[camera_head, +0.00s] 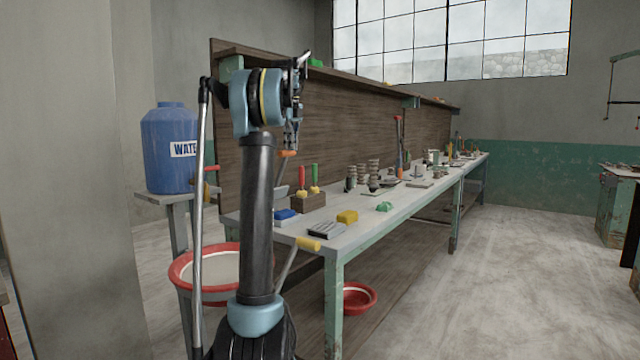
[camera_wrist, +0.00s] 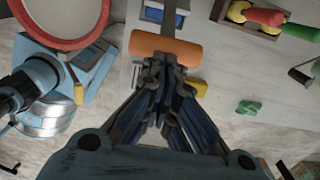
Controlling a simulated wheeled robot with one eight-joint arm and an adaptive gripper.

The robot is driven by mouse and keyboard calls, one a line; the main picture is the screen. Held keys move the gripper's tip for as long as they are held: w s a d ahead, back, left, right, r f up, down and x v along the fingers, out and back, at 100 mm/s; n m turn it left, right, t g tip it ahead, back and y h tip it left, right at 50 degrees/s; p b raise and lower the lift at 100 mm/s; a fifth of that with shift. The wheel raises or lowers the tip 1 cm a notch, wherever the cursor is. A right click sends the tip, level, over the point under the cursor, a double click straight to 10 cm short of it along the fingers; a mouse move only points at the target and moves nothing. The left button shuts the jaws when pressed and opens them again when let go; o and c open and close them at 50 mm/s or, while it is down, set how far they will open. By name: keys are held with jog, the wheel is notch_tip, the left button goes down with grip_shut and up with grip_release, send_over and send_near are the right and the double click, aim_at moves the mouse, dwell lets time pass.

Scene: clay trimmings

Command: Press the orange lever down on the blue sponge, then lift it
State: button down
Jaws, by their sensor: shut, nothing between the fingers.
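The orange lever handle (camera_head: 288,153) is raised above the near end of the workbench. In the wrist view the orange handle (camera_wrist: 150,46) lies crosswise, with a grey lever arm running up the picture from it. The blue sponge (camera_head: 286,214) sits low on the bench below the lever. In the wrist view the blue sponge (camera_wrist: 154,14) is partly hidden by the lever arm. My gripper (camera_head: 291,147) is shut and empty, pointing down just above the handle. In the wrist view my gripper's fingertips (camera_wrist: 172,62) overlap the handle's lower edge; I cannot tell whether they touch.
A wooden block (camera_head: 309,202) holds red-handled and green-handled tools right of the sponge. A yellow block (camera_head: 347,216) and a green lump (camera_head: 384,206) lie nearby. A red-rimmed basin (camera_head: 178,268) stands left.

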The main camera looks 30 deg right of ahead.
jog(key=s+d+f+t+y, duration=0.1)
jog(key=s+d+f+t, duration=0.1)
jog(key=s+f, duration=0.4)
jog(key=s+d+f+t+y, duration=0.1)
jog(key=s+d+f+t, duration=0.2)
jog(key=s+f, duration=0.3)
jog(key=shift+f, duration=1.05)
jog(key=shift+d, duration=0.1)
